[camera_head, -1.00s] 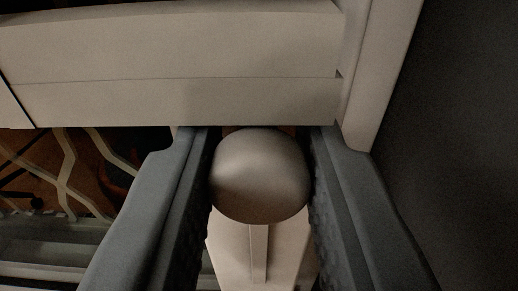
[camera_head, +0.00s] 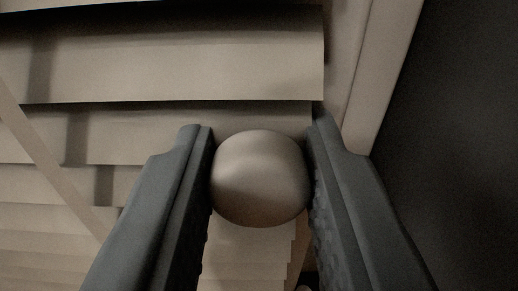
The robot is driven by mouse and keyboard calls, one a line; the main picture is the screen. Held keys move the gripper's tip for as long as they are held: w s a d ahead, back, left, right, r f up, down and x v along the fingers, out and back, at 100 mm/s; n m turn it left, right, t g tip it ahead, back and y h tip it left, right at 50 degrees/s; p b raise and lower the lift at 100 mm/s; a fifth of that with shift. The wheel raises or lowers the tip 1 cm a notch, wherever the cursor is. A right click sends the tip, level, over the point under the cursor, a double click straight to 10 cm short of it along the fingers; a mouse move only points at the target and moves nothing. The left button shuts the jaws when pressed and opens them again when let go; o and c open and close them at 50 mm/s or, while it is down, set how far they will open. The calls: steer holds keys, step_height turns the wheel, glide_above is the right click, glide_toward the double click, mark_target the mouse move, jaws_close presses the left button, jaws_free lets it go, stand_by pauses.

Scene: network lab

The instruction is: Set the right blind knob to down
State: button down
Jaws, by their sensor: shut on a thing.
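The right blind knob (camera_head: 259,180) is a rounded beige knob in the lower middle of the camera view. My gripper (camera_head: 260,165) is shut on it, with one dark grey finger against its left side and one against its right. The blind (camera_head: 170,65) fills the upper left and middle behind the knob, with wide beige slats. More slats show below the knob between my fingers. The track or mount behind the knob is hidden.
A pale window frame edge (camera_head: 380,70) runs down the right side of the blind. A dark wall or panel (camera_head: 460,130) fills the far right. A slanted pale strip (camera_head: 50,160) crosses the slats at left.

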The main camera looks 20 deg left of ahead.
steer(key=c, duration=1.3)
jaws_free()
steer(key=shift+f, duration=0.35)
steer(key=shift+o, duration=0.5)
steer(key=shift+r, duration=0.1)
steer(key=shift+s, duration=0.1)
steer(key=v, duration=1.7)
steer(key=shift+s, duration=0.15)
